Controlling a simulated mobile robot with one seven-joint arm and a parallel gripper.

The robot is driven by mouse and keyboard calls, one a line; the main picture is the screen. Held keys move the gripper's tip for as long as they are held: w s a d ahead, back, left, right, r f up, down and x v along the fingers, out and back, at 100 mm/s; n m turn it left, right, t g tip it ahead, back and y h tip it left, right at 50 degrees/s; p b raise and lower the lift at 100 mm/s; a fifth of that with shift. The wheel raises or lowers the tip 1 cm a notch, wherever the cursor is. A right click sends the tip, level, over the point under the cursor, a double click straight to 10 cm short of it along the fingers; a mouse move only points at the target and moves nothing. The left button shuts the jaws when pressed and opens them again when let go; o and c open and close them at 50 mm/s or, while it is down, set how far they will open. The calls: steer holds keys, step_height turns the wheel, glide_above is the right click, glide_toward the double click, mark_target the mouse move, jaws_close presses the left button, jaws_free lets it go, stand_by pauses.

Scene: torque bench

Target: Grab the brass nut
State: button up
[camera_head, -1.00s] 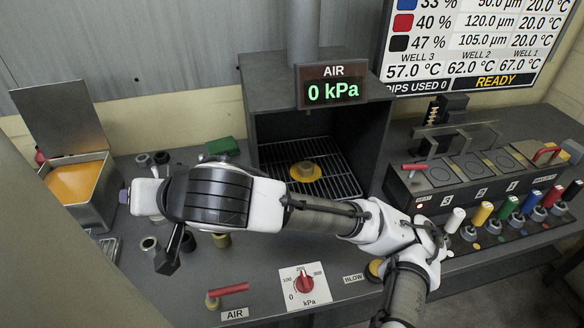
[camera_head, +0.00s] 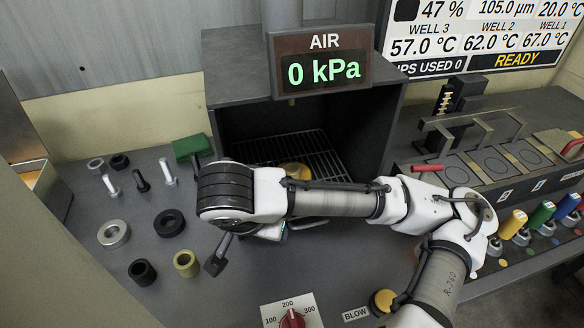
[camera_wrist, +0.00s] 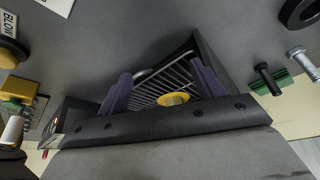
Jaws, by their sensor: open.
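I cannot make out a brass nut for sure. On the bench at the left of the head view are a grey nut (camera_head: 96,163) and a black nut (camera_head: 119,161). A brass-coloured sleeve (camera_head: 186,263) stands further forward. A yellow round piece (camera_head: 296,173) sits inside the booth, partly behind my arm; it also shows between my fingers in the wrist view (camera_wrist: 173,98), seemingly beyond them. My gripper (camera_wrist: 161,70) is open, with two purple fingers apart and nothing seen held. My arm hides the gripper and part of the bench in the head view.
The dark booth (camera_head: 235,60) with its wire rack stands behind my arm. Washers (camera_head: 114,234), bolts (camera_head: 168,172), a black sleeve (camera_head: 142,272) and a green block (camera_head: 192,147) lie at left. The pressure dial (camera_head: 291,318) and yellow blow button (camera_head: 384,301) are in front.

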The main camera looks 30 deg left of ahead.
steer(key=w+a+p, duration=0.1)
steer(key=w+a, duration=0.1)
steer(key=w, duration=0.3)
steer(key=w+a+p, duration=0.1)
steer(key=w+p, duration=0.1)
steer(key=w, duration=0.4)
steer(key=w+a+p, duration=0.2)
steer(key=w, duration=0.4)
steer(key=shift+w+a, duration=0.15)
steer(key=shift+a, duration=0.2)
steer(key=shift+w+p+x, duration=0.15)
steer(key=shift+p+x, duration=0.2)
steer(key=shift+x, duration=0.95)
steer(key=shift+w+p+x, duration=0.15)
steer(key=shift+p+x, duration=0.2)
steer(key=shift+x, duration=0.95)
steer(key=shift+a+r, duration=0.1)
steer(key=shift+r, duration=0.05)
steer(key=c, duration=1.2)
